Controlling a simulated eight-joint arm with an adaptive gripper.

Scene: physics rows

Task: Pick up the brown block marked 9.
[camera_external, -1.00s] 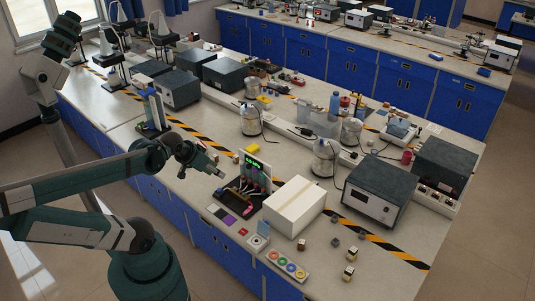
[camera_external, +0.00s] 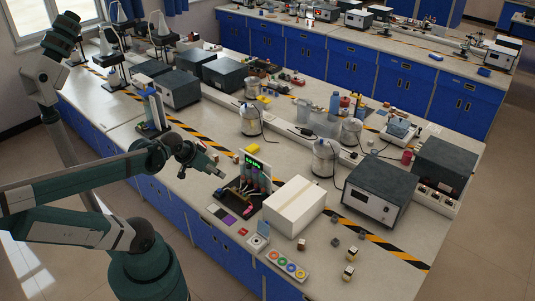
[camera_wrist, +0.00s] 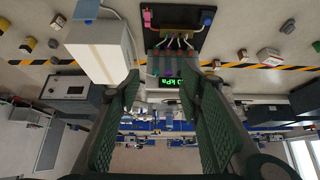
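I cannot read a 9 on any block, so I cannot tell which is the brown block marked 9. Small blocks lie on the bench right of the white box: a brownish one (camera_external: 301,244), a dark one (camera_external: 335,242) and two pale-and-dark ones (camera_external: 353,255) (camera_external: 348,273). In the wrist view, small blocks show at the upper left, including a yellowish-brown one (camera_wrist: 28,43) and a reddish-brown one (camera_wrist: 55,20). My gripper (camera_external: 219,174) is above the bench, left of the display device and away from these blocks. Its fingers (camera_wrist: 161,82) are apart with nothing held between them.
A large white box (camera_external: 295,207) stands between my gripper and the blocks. The display device (camera_external: 250,180) with cables is near my gripper. A dark instrument (camera_external: 380,190) stands behind the blocks. A tray of coloured rings (camera_external: 287,265) lies at the front edge.

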